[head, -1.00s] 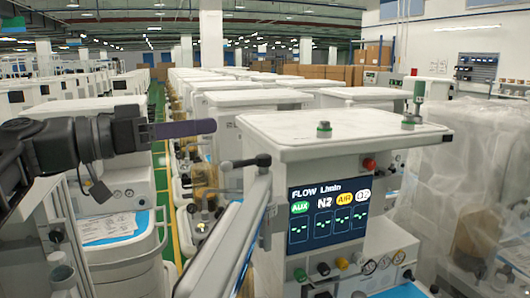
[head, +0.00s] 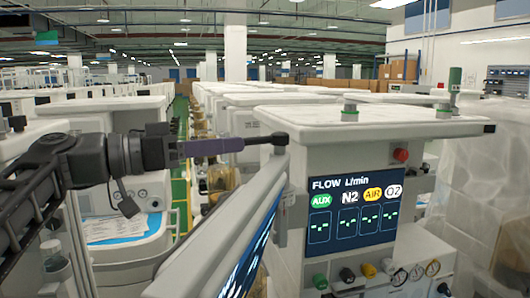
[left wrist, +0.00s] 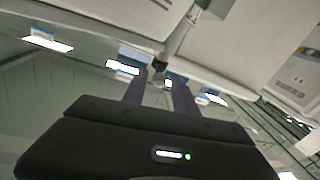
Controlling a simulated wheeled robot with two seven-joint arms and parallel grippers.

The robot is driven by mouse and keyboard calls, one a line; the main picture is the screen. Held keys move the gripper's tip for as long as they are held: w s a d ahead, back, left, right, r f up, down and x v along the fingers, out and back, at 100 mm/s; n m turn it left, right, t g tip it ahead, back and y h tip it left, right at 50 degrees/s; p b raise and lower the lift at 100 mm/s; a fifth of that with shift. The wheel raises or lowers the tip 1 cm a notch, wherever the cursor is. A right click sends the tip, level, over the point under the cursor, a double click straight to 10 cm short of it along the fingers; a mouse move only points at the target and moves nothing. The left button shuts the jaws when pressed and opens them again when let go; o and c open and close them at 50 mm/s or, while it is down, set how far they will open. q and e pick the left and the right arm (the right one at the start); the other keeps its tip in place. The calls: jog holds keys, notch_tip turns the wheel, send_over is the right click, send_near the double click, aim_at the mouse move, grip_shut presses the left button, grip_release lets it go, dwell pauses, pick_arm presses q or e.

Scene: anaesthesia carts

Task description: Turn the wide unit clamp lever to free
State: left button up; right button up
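The clamp lever (head: 268,139) is a short dark lever with a rounded end, on the left side of the unit with the flow display (head: 352,210). It points left, roughly level. My left gripper (head: 240,146) reaches in from the left, its purple-grey fingers close to the lever's end; whether they touch it is unclear. In the left wrist view the two fingers (left wrist: 160,80) stand apart with a gap between them. A pale rod (left wrist: 178,42) with a small dark end shows just beyond the fingertips. My right gripper is not in view.
A tilted screen (head: 250,245) stands close below the lever, left of the flow display. The unit's white top (head: 400,125) overhangs to the right. Another cart (head: 110,190) is behind my left arm. A plastic-wrapped item (head: 490,190) stands at the right.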

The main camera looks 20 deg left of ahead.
aim_at(264, 141)
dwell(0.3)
pick_arm(q)
jog(key=p+x, duration=0.2)
jog(key=x, duration=0.4)
jog(key=shift+w+d+r, duration=0.15)
jog(key=shift+w+d, duration=0.5)
grip_shut()
dwell(1.0)
